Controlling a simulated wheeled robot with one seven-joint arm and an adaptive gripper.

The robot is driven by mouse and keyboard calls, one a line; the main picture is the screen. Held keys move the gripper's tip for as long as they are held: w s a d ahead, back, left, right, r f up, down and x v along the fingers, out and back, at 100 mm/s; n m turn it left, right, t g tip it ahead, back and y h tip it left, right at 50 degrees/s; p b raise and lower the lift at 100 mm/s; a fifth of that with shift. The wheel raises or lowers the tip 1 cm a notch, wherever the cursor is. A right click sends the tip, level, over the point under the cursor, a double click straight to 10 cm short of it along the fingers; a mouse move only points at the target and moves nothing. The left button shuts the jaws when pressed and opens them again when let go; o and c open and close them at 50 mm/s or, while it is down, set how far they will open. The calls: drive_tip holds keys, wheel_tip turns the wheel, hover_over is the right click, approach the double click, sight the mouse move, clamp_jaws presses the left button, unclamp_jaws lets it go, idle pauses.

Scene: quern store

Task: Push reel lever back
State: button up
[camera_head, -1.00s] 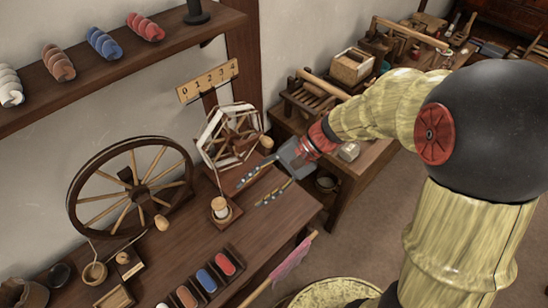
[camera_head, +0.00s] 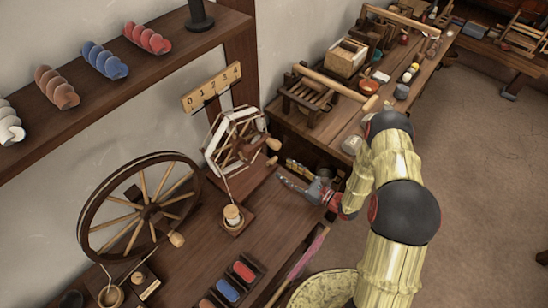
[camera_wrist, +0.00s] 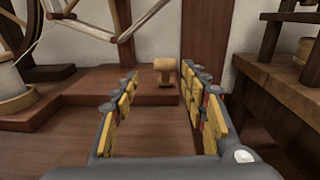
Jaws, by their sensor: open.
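The skein reel (camera_head: 232,140), a white-wrapped wooden frame, stands on the bench below a numbered plate. Two small pale wooden knobs show at its right side in the head view. I cannot tell for sure which of them is the reel lever; the lower knob (camera_head: 272,161) sits nearer my gripper (camera_head: 287,173).
A spinning wheel (camera_head: 140,212) stands left on the bench (camera_head: 205,250). A bobbin (camera_head: 233,215) on a small base stands in front of the reel. A second table (camera_head: 345,120) with tools is behind right. A tray of coloured skeins (camera_head: 228,290) lies in front.

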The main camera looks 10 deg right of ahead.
sight(273, 162)
drive_tip(key=shift+d+f+m+t, duration=0.25)
drive_tip(key=shift+f+m+t, duration=0.05)
drive_tip(key=shift+f, duration=0.2)
drive_tip(key=shift+w+f, duration=0.1)
drive_tip(key=shift+w, duration=0.1)
drive_tip(key=b+x, duration=0.1)
drive_tip(key=x, duration=0.6)
drive_tip(key=shift+w+a+b, duration=0.2)
drive_tip(key=shift+a+b, duration=0.05)
drive_tip(key=shift+b, duration=0.1)
drive_tip(key=shift+c, duration=0.7)
drive_tip(key=c, duration=1)
drive_tip(key=shift+o, duration=0.2)
drive_tip(key=shift+h, duration=0.3)
